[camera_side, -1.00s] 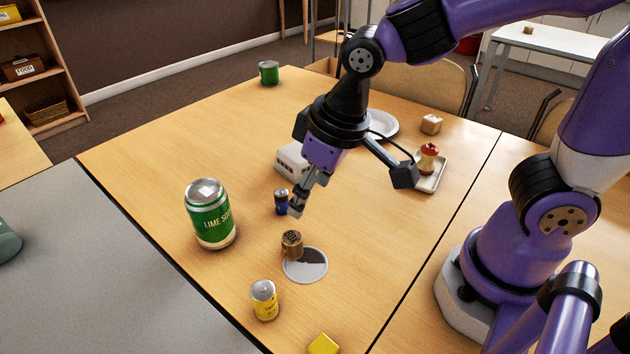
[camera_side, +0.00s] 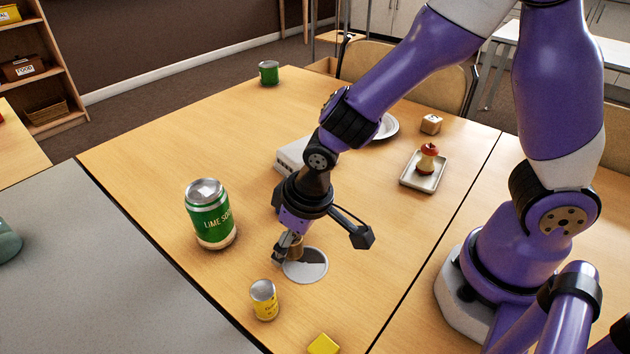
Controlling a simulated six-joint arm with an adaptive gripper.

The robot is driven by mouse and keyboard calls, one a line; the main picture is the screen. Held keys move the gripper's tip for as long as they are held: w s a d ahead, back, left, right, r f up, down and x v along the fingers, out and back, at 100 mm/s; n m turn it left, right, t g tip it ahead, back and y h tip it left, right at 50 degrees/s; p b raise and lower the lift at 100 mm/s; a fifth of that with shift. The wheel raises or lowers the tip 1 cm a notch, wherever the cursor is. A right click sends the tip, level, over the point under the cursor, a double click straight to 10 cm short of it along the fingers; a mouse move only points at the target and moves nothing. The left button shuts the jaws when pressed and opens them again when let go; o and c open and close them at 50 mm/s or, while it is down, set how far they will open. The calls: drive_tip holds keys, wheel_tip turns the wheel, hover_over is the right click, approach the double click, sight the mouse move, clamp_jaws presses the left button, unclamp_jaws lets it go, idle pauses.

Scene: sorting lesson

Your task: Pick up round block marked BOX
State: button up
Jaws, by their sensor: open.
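The round brown block (camera_side: 297,249) stands on the table at the left edge of a round grey-and-white disc (camera_side: 312,268). It is mostly hidden behind my gripper, and its marking cannot be read now. My gripper (camera_side: 283,256) points down and is open, with its fingers low at the block's left and front side. I cannot tell whether a finger touches the block or whether the block is between the fingers.
A green lime soda can (camera_side: 210,214) stands left of my gripper. A small yellow can (camera_side: 264,300) and a yellow block (camera_side: 323,344) are in front.

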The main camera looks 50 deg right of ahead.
drive_tip(key=shift+c, duration=0.5)
drive_tip(key=c, duration=0.9)
